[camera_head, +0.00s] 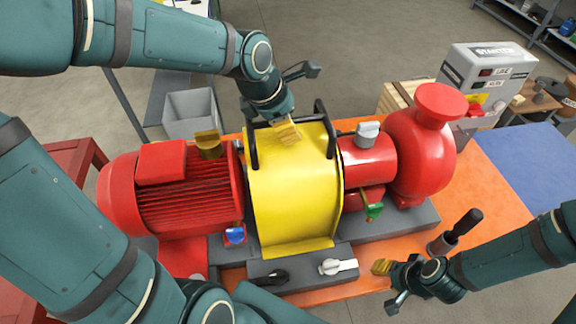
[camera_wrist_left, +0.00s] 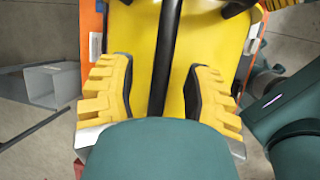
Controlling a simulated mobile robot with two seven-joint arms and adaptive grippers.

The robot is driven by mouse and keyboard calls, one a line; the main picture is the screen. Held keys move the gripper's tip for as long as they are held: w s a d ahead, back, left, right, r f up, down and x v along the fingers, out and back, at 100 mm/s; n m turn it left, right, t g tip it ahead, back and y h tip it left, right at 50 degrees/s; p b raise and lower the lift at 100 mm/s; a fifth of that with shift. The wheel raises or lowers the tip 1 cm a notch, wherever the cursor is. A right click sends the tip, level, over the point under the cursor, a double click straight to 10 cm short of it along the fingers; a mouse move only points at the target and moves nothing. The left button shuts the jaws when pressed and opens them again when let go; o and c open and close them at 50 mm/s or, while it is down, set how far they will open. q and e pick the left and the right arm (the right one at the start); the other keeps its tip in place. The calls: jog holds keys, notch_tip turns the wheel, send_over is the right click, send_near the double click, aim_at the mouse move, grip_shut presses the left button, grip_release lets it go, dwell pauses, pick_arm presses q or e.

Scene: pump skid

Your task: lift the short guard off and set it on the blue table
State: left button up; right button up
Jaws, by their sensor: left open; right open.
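The short guard (camera_head: 295,200) is a yellow curved cover with two black handles, sitting over the middle of the pump skid between the red motor and red pump. The yellow guard (camera_wrist_left: 205,45) lies behind. My right gripper (camera_head: 388,283) is open and empty near the skid's front. The blue table (camera_head: 530,165) is at the right.
The red motor (camera_head: 180,195) and red pump (camera_head: 415,150) flank the guard. A green-handled valve (camera_head: 373,210) and a blue knob (camera_head: 235,235) sit close to it. The visible blue tabletop is clear.

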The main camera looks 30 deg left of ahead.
pick_arm(q)
jog(key=shift+f+b, duration=0.2)
jog(key=shift+b, duration=0.1)
jog(key=shift+o, duration=0.2)
grip_shut()
